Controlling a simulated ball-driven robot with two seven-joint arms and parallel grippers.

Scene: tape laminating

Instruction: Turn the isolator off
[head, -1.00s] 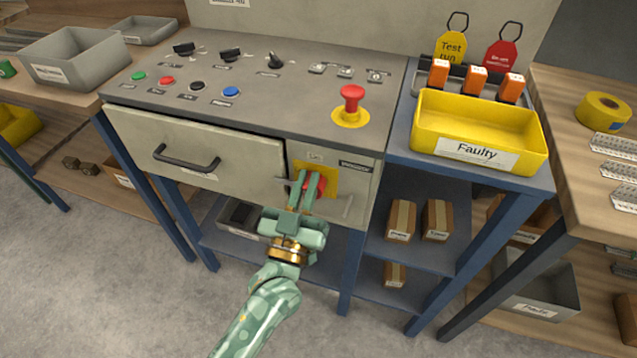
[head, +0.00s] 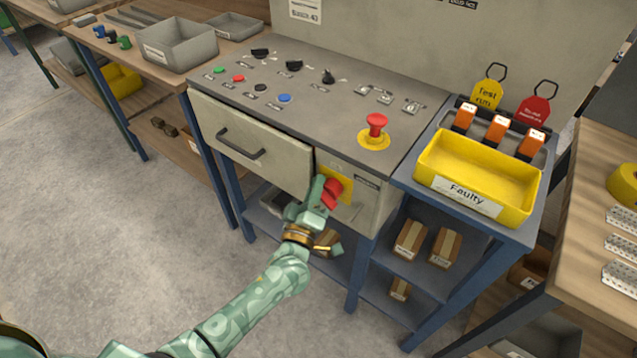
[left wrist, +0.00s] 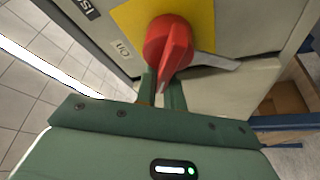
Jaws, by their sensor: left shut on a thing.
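The isolator is a red rotary handle (head: 334,190) on a yellow plate (head: 323,170), on the front of the grey control cabinet, right of the drawer. In the left wrist view the handle (left wrist: 168,45) stands out from its yellow plate (left wrist: 130,18), and its narrow grip points down toward my fingers. A small label (left wrist: 123,50), seemingly reading ON, lies left of the plate. My left gripper (head: 322,192) reaches it from the lower left and is shut on the handle. In the left wrist view its fingers (left wrist: 162,90) lie around the handle's end. My right gripper is out of view.
A metal lever (left wrist: 215,63) sticks out beside the handle. The drawer (head: 250,140) is shut. A red emergency button (head: 376,125) stands on the panel above. A yellow Faulty tray (head: 435,180) and orange padlocks (head: 499,128) are at right. Open floor lies at left.

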